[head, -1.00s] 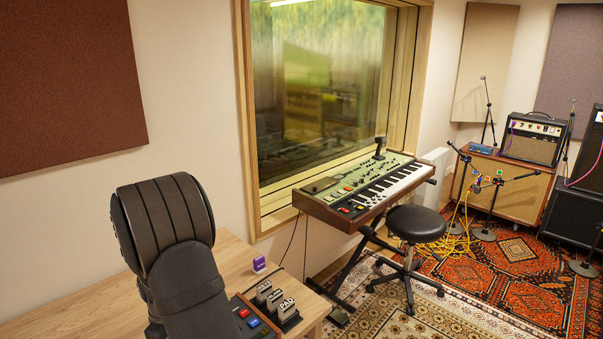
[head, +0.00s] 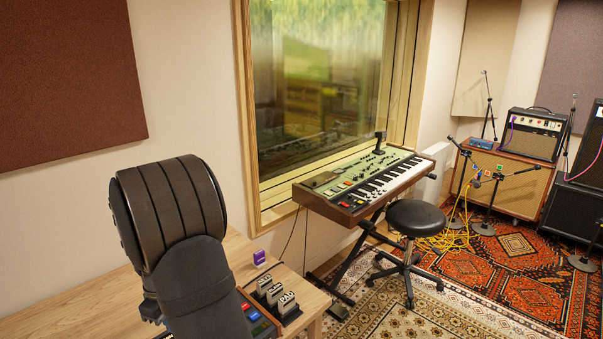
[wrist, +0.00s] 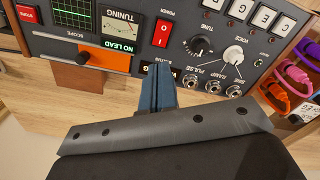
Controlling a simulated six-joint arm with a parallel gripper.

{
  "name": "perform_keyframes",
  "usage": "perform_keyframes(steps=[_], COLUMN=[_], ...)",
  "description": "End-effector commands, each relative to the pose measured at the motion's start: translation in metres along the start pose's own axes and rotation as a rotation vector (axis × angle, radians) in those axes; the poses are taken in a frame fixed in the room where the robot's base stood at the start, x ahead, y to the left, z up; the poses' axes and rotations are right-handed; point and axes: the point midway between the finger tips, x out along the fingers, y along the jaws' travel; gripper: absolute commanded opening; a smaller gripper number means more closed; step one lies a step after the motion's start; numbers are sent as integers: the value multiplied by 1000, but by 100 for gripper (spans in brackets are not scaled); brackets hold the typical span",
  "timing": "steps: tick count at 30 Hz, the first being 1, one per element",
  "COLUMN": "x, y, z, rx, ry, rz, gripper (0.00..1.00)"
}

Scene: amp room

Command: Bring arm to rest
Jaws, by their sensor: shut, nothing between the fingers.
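My gripper (wrist: 161,72) shows in the wrist view as two blue-grey fingers pressed together with nothing between them. Its tips are in front of a dark grey control panel (wrist: 140,52), over a partly covered label below the red power switch (wrist: 162,32). I cannot tell whether the tips touch the panel. In the head view my dark arm fills the lower left over the wooden desk (head: 85,305), and the gripper is hidden there.
A keyboard (head: 365,187) and stool (head: 416,217) stand beyond.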

Motion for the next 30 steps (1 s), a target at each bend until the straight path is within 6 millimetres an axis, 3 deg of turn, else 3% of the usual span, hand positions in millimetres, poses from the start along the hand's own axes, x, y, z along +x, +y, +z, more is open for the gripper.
perform_keyframes(steps=[21, 30], x=[-144, -180], y=[-9, -16], z=[19, 30], rx=[324, 413], ry=[75, 94], rz=[28, 31], gripper=[0, 0])
